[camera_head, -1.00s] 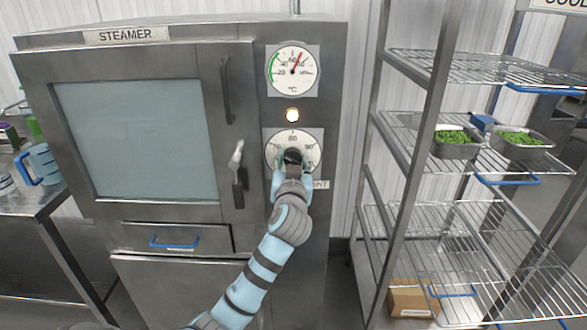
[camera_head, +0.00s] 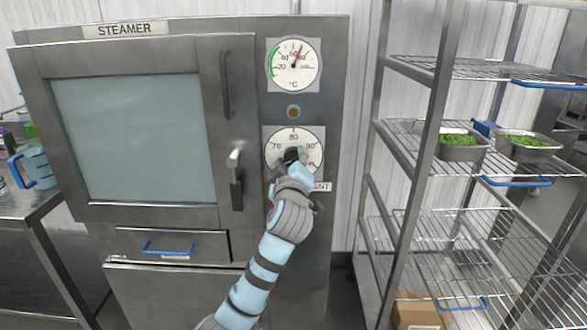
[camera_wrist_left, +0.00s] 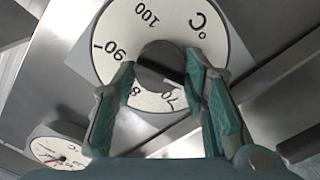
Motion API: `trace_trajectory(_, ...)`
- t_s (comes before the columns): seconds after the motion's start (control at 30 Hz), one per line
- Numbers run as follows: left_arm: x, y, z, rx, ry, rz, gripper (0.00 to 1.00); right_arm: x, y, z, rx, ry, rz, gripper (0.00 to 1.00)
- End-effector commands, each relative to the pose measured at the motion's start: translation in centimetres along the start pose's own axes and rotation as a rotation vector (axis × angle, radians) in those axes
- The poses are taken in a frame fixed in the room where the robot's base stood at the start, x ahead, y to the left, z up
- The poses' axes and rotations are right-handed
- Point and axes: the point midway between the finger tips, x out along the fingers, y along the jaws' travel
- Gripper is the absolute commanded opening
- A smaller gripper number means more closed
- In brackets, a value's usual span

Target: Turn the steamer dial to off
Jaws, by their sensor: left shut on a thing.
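The steamer (camera_head: 230,25) stands upright with its glass door (camera_head: 135,130) closed. Its dial (camera_head: 274,146) is a round white face with temperature numbers and a dark knob, low on the right panel. My left gripper (camera_head: 292,157) is at the dial, with its fingers closed around the knob. In the left wrist view, the dark knob (camera_wrist_left: 158,62) sits between the two teal fingers of the gripper (camera_wrist_left: 162,70). The hand hides part of the dial's lower face in the head view, and I cannot read the knob's exact setting. My right gripper is not in view.
A thermometer gauge (camera_head: 308,75) and an unlit lamp (camera_head: 293,112) are above the dial. The door handle (camera_head: 236,185) juts out left of the arm. A wire rack (camera_head: 430,170) with trays of greens (camera_head: 460,152) stands at right. A blue-handled jug (camera_head: 38,166) is at left.

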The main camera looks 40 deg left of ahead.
Motion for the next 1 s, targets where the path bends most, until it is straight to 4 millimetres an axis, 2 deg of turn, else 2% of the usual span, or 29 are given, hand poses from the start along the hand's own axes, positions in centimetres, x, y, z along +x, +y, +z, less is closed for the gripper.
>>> trace_trajectory(0.4, -0.01, 0.02, -0.04, -0.179, 0.002, 0.003, 0.12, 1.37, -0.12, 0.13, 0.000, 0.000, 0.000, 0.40)
trace_trajectory(0.9, -0.01, 0.06, -0.07, -0.198, 0.001, 0.002, 0.12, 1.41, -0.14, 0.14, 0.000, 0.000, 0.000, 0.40)
trace_trajectory(0.93, -0.01, 0.06, -0.07, -0.198, 0.001, 0.003, 0.44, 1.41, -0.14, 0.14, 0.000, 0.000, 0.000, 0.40)
trace_trajectory(1.0, -0.01, 0.05, -0.06, -0.197, 0.000, 0.002, 0.56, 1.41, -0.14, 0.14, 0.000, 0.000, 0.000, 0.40)
